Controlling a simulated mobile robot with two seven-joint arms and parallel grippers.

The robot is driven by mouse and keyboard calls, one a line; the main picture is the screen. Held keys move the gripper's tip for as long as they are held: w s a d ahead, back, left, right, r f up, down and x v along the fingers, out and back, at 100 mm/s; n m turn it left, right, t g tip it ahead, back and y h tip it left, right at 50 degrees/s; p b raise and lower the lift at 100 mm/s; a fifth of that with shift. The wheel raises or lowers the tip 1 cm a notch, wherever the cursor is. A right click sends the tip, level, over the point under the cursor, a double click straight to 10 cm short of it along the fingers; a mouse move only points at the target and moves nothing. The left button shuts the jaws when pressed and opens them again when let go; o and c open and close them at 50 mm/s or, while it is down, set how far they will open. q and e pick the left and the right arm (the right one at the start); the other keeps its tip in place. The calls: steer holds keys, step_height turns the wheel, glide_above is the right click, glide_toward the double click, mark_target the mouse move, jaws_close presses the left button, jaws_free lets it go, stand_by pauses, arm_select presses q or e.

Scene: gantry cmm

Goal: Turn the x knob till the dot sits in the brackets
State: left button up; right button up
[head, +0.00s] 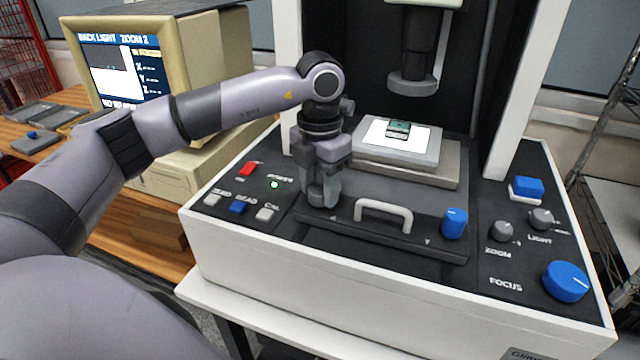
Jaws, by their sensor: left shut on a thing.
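My left gripper (320,196) points down at the left end of the black bar on the machine's front deck. Its fingers are shut on a small knob there, mostly hidden between them; by its place I take it for the x knob. A blue knob (455,223) stands at the bar's right end, apart from the gripper. The monitor (122,72) at the upper left shows "BACK LIGHT ZOOM 2", a picture pane and X, Y, Z lines. The dot and brackets are too small to make out. My right gripper is not in view.
A pale handle (384,212) rises from the bar just right of the gripper. A lit stage (370,150) with a small part (398,129) lies behind it, under the lens (412,82). Buttons sit at the left, zoom, light and focus knobs (566,281) at the right.

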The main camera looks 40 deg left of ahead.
arm_select(q)
steer(key=shift+m, duration=0.3)
steer(key=m+b, duration=0.1)
steer(key=m, duration=0.3)
steer(key=shift+m, duration=0.3)
steer(key=m, duration=0.5)
steer(key=shift+m+b, duration=0.4)
steer(key=o, duration=1.1)
steer(key=shift+c, duration=0.2)
steer(key=shift+r, duration=0.15)
